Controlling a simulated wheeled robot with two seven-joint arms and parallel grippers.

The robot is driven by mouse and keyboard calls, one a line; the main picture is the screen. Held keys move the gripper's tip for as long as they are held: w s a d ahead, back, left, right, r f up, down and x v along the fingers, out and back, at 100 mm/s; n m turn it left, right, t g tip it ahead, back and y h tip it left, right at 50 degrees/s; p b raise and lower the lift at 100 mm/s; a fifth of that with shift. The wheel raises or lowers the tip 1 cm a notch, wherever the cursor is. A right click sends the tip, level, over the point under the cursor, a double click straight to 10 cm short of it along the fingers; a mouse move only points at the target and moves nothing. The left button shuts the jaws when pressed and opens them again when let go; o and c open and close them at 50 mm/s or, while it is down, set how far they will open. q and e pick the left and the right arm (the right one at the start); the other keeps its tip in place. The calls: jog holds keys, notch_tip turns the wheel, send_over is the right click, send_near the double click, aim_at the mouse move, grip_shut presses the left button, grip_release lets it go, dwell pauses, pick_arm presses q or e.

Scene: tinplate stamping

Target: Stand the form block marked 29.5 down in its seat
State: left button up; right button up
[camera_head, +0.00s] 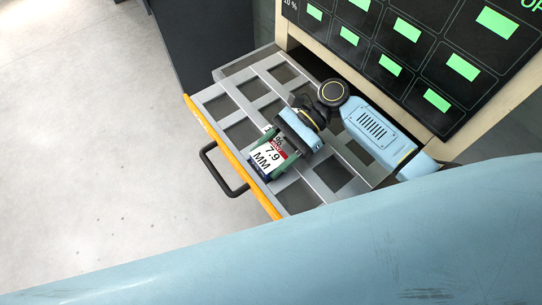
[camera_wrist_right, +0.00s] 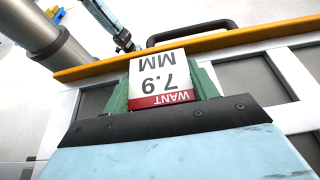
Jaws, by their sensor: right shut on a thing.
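My right gripper (camera_head: 283,153) has its green fingers shut on a block with a white label (camera_head: 265,160). In the right wrist view, the labelled block (camera_wrist_right: 160,80) sits between the fingers, near the drawer's front edge. The open drawer (camera_head: 228,107) below has a grey grid of dark square seats. The block covers part of the grid, and I cannot tell whether it touches. A small blue and dark part (camera_wrist_right: 123,39), perhaps my left gripper, shows far off; its jaws are unclear.
The drawer has an orange front edge (camera_head: 225,148) and a black handle (camera_head: 216,172). A dark board with green rectangles (camera_head: 408,30) stands above the drawer at the back. A dark cabinet (camera_head: 205,40) is at its left. Open floor (camera_head: 80,130) lies left of the drawer.

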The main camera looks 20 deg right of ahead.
aim_at(280, 149)
jog(key=shift+f, duration=0.45)
jog(key=o, duration=1.2)
jog(key=shift+w, duration=0.1)
jog(key=shift+v, duration=3.75)
